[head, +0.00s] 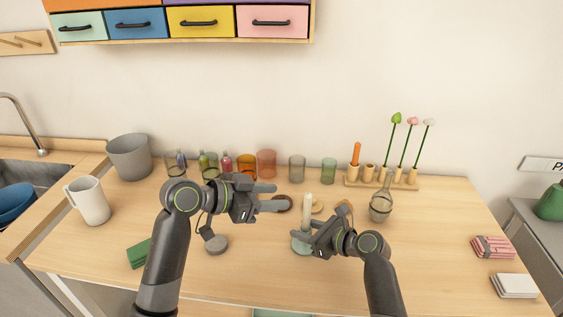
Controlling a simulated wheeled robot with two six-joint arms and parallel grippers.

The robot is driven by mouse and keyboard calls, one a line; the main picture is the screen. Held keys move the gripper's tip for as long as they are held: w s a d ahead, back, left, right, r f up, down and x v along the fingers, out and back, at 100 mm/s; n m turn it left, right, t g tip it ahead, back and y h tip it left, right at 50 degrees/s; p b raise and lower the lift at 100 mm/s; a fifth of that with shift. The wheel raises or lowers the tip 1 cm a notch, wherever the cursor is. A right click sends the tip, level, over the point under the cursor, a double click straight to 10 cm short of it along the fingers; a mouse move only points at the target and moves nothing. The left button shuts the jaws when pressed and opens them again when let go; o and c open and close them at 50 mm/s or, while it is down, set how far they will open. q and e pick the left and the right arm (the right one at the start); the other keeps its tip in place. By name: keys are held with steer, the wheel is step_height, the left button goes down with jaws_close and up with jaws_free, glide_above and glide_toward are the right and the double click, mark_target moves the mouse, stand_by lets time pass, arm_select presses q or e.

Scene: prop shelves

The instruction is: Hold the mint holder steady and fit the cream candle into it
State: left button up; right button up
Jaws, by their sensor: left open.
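The cream candle (308,208) stands upright at the middle of the table, its lower end in line with the mint holder (301,249). My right gripper hides the join, so I cannot tell how deep the candle sits. My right gripper (308,244) reaches in from the right, low, with its fingers on either side of the mint holder and apparently shut on it. My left gripper (275,197) is open and empty, to the left of the candle and apart from it, its fingers pointing right.
Several coloured glasses (267,163) and small bottles line the back of the table. A white mug (89,201) and grey pot (129,157) stand left.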

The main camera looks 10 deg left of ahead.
steer(key=o, duration=0.4)
steer(key=shift+c, duration=0.2)
